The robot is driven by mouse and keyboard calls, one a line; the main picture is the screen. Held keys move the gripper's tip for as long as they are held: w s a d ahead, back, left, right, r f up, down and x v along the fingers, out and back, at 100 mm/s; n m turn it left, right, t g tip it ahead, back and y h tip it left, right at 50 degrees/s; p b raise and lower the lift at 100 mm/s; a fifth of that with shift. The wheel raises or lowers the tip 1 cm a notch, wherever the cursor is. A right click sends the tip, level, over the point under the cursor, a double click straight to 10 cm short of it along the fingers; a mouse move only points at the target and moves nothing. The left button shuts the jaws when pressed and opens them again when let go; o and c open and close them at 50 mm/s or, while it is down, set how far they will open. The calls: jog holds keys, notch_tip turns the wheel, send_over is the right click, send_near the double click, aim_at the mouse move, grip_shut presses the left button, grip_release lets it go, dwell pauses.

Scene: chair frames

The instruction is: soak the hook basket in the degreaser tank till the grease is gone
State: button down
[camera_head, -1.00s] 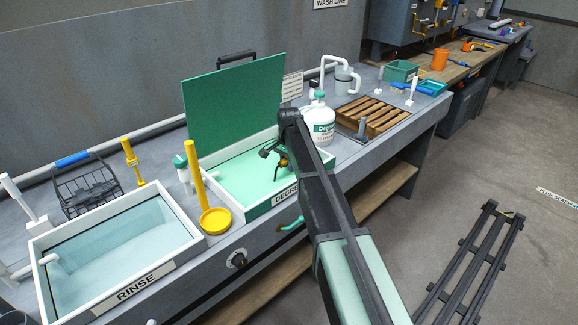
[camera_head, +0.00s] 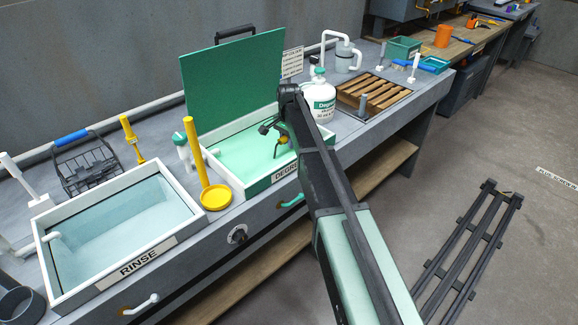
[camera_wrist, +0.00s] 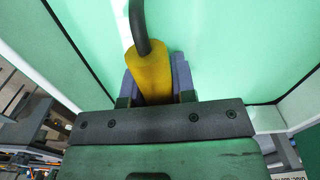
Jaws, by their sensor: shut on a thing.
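The degreaser tank (camera_head: 262,187) is white-rimmed with pale green liquid, and its green lid (camera_head: 235,85) stands open behind it. My gripper (camera_head: 275,130) is over the tank. In the wrist view my gripper (camera_wrist: 156,88) is shut on a yellow grip (camera_wrist: 150,72) with a dark bent rod running from it, green liquid beyond. Whatever hangs from the rod is hidden, so I cannot tell whether it is the hook basket or how much grease is on it. A dark wire basket (camera_head: 88,172) with a blue grip (camera_head: 71,137) stands behind the rinse tank.
The rinse tank (camera_head: 140,262) is at the left. A yellow post with a round dish (camera_head: 215,197) stands between the tanks. A white degreaser jug (camera_head: 324,104) and a wooden slatted drain rack (camera_head: 374,95) are to the right. A dark slatted frame (camera_head: 470,255) lies on the floor.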

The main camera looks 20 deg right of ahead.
jog(key=shift+a, duration=0.1)
dwell(0.3)
jog(key=shift+s+a, duration=0.25)
jog(key=shift+a, duration=0.1)
jog(key=shift+w+d, duration=0.1)
jog(key=shift+d, duration=0.05)
jog(key=shift+w+d, duration=0.15)
jog(key=shift+d, duration=0.2)
jog(key=shift+a, duration=0.15)
